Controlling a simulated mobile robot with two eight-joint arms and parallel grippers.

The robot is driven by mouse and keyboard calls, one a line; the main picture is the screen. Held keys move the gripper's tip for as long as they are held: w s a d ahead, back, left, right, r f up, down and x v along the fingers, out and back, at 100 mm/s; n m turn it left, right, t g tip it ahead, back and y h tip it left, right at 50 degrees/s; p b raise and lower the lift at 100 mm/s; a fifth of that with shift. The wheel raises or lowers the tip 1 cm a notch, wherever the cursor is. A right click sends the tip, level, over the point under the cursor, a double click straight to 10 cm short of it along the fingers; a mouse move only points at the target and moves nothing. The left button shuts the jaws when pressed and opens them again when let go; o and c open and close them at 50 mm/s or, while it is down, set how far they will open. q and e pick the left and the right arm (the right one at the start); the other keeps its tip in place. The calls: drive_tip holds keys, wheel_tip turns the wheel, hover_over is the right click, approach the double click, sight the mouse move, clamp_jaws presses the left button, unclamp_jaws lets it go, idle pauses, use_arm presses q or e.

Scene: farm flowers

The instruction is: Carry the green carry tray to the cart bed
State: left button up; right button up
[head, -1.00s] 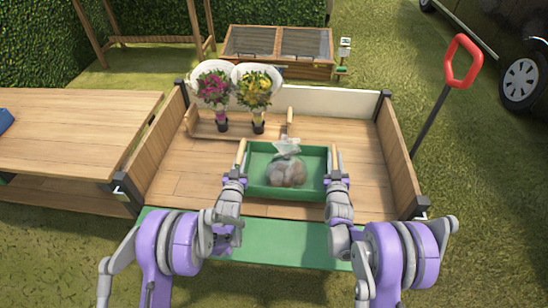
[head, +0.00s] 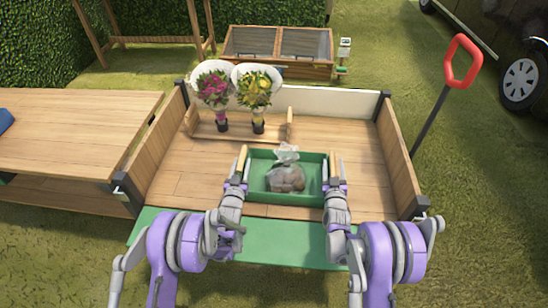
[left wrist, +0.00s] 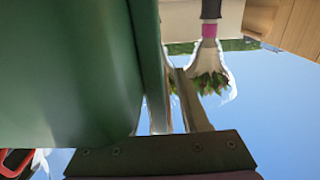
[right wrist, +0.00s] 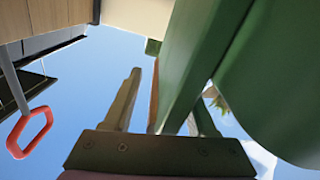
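The green carry tray (head: 288,200) is over the front middle of the wooden cart bed (head: 185,178). I cannot tell whether it touches the boards. A clear bag of brownish round items (head: 286,178) lies in it. My left gripper (head: 240,172) is shut on its left side, and my right gripper (head: 337,174) is shut on its right side. The tray's green wall fills much of the left wrist view (left wrist: 70,70) and slants across the right wrist view (right wrist: 195,55). The exact finger contact is partly hidden.
A wooden rack (head: 190,125) at the back of the bed holds a pink bouquet (head: 215,88) and a yellow bouquet (head: 254,90). Bare boards lie left and right of the tray. A wooden table (head: 75,130) stands left, and a red handle (head: 463,62) rises at right.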

idle(0.3)
use_arm(q)
wheel_tip(320, 180, up, 10)
drive_tip(key=shift+f, duration=0.1)
use_arm(e)
drive_tip(key=shift+s, duration=0.1)
drive_tip(key=s, duration=1.1)
drive_tip(key=shift+s+a, duration=0.3)
drive_tip(key=shift+s, duration=0.1)
